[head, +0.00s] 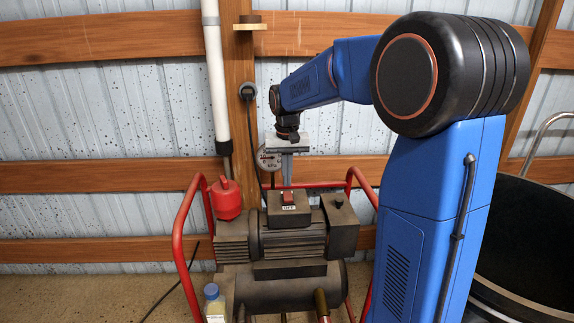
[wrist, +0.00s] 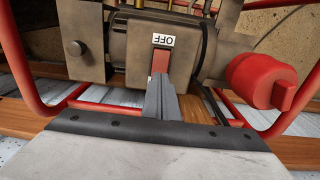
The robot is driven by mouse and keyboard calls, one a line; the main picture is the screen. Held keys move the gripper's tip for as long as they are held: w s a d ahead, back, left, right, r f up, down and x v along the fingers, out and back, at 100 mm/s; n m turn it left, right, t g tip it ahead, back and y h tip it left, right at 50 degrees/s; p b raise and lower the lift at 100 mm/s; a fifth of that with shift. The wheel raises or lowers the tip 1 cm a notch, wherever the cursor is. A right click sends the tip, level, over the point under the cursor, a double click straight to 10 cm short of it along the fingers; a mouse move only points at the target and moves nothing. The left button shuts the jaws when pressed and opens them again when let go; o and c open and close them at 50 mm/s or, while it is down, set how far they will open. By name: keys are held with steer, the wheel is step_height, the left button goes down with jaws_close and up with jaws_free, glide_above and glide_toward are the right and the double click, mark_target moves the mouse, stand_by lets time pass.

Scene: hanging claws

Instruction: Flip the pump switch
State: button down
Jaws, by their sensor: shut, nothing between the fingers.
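The pump (head: 290,240) is a dark, dirty machine in a red tube frame, in the middle of the head view. A red rocker switch (head: 289,197) with a white OFF label sits on a box on top of it. In the wrist view the switch (wrist: 161,60) and the upside-down OFF label (wrist: 163,41) show on the pump's housing. My gripper (head: 287,184) points down at the switch, its fingers together and empty. In the wrist view its fingertips (wrist: 160,80) overlap the switch's near end; I cannot tell whether they touch it. They hide part of the switch.
A red cap (head: 227,199) stands up left of the switch, and a pressure gauge (head: 268,159) is behind my gripper. Red frame rails (head: 190,235) flank the pump. A white pipe (head: 214,75) runs down the wall. A black round container (head: 530,245) is at right.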

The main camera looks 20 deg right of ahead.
mark_target(287, 196)
steer(key=shift+f, duration=1.45)
steer(key=shift+w+f, duration=0.1)
steer(key=shift+f, duration=0.15)
steer(key=shift+s+a+r, duration=0.2)
steer(key=shift+s, duration=0.55)
steer(key=shift+r, duration=0.15)
